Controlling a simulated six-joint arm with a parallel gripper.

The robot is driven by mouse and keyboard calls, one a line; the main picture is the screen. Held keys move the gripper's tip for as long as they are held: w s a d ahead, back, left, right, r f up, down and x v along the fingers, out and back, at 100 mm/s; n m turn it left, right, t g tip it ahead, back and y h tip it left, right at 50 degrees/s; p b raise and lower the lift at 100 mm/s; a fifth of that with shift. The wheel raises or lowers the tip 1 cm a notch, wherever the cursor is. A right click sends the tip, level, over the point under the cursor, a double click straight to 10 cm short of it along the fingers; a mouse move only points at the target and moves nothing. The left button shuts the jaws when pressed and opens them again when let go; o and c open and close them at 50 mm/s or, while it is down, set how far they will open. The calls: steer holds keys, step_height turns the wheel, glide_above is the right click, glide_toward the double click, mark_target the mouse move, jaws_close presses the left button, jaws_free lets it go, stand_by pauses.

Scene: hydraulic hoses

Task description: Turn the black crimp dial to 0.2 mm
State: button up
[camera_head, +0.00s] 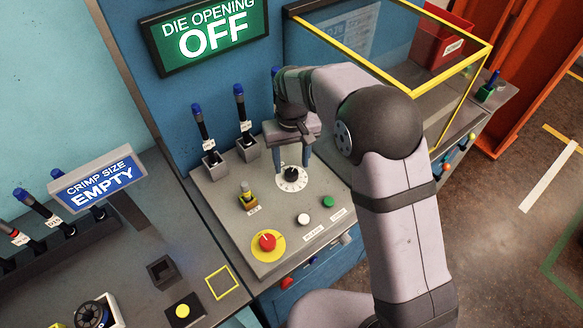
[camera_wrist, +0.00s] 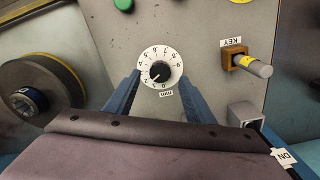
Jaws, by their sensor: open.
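The black crimp dial (camera_head: 291,174) sits on the grey control panel, inside a white numbered ring. In the wrist view the black knob (camera_wrist: 161,71) is at the centre, with a "mm" label beside the ring. Its white pointer mark points to the lower left; the digit there is too small to read surely. My gripper (camera_head: 291,164) points down over the dial. In the wrist view its blue fingers (camera_wrist: 160,78) are open, one on each side of the dial, apart from the knob. Their height above the panel is hard to tell.
A red stop button (camera_head: 267,241), white button (camera_head: 303,219), green button (camera_head: 328,202) and yellow key switch (camera_head: 247,195) surround the dial. The signs read "DIE OPENING OFF" (camera_head: 207,32) and "CRIMP SIZE EMPTY" (camera_head: 98,182). A yellow-framed guard (camera_head: 455,99) is at right.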

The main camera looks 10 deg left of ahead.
mark_target(292, 172)
steer(key=shift+r+b, duration=0.5)
steer(key=shift+r, duration=1.55)
steer(key=shift+d, duration=0.15)
steer(key=s+d+f+m, duration=0.3)
steer(key=s+d+m, duration=0.1)
steer(key=s+d, duration=1.6)
steer(key=shift+d+f+m, duration=0.2)
steer(key=shift+d+m, duration=0.2)
steer(key=shift+d, duration=0.85)
steer(key=shift+s, duration=0.1)
